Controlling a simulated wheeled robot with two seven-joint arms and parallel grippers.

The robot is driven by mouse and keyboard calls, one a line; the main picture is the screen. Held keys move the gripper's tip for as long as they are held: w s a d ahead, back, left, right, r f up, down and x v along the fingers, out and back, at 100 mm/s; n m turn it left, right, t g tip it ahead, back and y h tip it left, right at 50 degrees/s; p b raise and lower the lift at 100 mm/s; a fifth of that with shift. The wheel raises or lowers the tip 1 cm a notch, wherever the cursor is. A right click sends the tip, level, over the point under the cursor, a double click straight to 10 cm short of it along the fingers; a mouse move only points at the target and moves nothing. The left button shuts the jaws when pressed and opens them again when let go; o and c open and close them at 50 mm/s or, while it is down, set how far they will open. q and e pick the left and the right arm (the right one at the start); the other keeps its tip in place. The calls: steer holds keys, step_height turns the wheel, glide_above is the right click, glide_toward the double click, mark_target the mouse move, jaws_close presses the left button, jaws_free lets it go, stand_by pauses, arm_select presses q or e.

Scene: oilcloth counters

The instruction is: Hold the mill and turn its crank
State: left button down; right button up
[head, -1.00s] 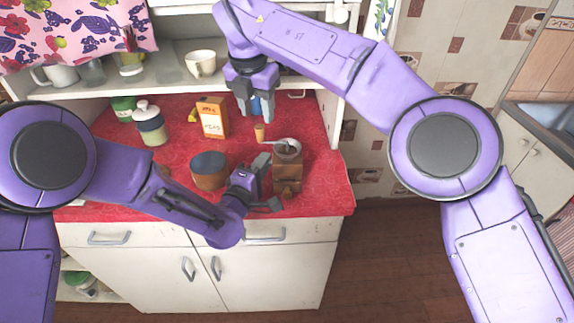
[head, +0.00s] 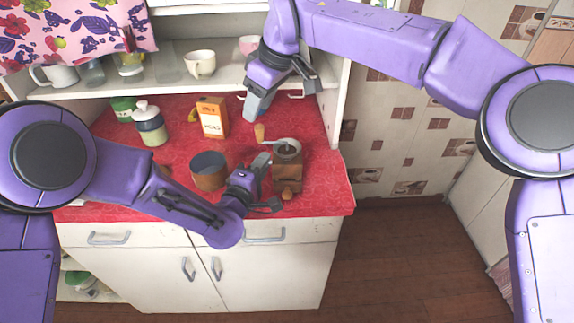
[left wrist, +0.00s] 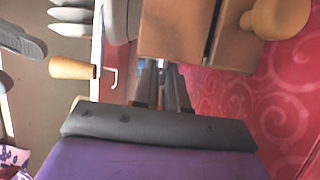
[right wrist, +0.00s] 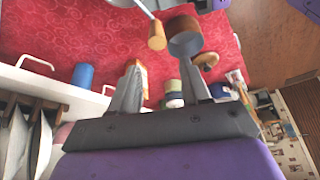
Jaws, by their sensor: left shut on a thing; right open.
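The mill (head: 287,166) is a wooden box with a metal top, upright near the counter's right end. Its crank ends in a wooden knob (head: 260,132) pointing to the back left. My left gripper (head: 268,173) is shut on the mill's body from the left; the left wrist view shows the brown body (left wrist: 180,28) and the crank knob (left wrist: 72,68). My right gripper (head: 257,108) is open and empty, above and behind the knob, apart from it. In the right wrist view the knob (right wrist: 157,36) shows beyond the open fingers (right wrist: 160,88).
A brown pot (head: 209,172) stands left of the mill. An orange box (head: 212,118) and a lidded jar (head: 149,125) stand farther back. A shelf with cups (head: 200,64) is behind. In the right wrist view a blue cylinder (right wrist: 83,75) stands on the red counter (right wrist: 60,30).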

mark_target(261, 127)
step_height(261, 127, down, 6)
steer(key=shift+r, duration=0.1)
steer(key=c, duration=0.7)
